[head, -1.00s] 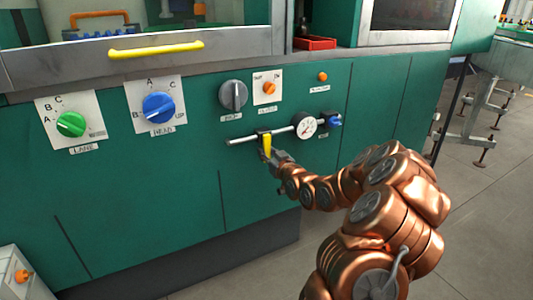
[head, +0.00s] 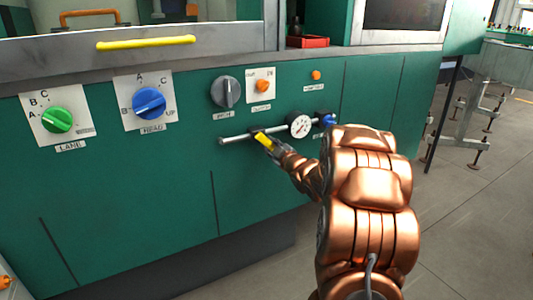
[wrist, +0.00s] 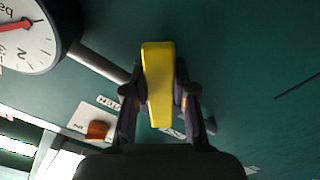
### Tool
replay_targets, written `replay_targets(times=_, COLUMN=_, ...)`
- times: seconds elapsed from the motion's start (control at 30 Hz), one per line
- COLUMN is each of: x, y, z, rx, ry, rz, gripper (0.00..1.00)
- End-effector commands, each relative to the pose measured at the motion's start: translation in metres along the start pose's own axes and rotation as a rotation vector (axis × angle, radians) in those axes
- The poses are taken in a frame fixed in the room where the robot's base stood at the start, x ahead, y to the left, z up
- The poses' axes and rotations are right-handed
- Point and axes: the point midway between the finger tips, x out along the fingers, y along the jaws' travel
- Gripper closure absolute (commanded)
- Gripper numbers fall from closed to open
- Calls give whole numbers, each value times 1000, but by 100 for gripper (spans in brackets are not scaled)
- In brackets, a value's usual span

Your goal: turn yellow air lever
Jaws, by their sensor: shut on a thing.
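The yellow air lever (head: 264,142) sits on a thin metal pipe (head: 236,138) on the green machine front, left of a round white gauge (head: 300,126). It is tilted, its lower end pointing down to the right. My gripper (head: 274,147) is at the lever's lower end in the head view. In the wrist view the lever (wrist: 158,85) stands between the two dark fingers of my gripper (wrist: 160,98), which are shut on it. The gauge (wrist: 25,35) shows at the upper left there, with a red needle.
A green knob (head: 57,119), a blue knob (head: 149,103) and a grey knob (head: 225,92) stick out to the left and above. An orange button (head: 263,86) is above the pipe, and a blue knob (head: 327,120) is right of the gauge. The panel below is bare.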

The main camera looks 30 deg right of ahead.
Motion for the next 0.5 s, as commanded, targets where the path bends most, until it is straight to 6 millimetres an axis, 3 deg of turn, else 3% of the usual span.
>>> replay_targets(times=0.5, x=-1, y=23, z=-5, rx=-489, ry=0, rz=0, gripper=100)
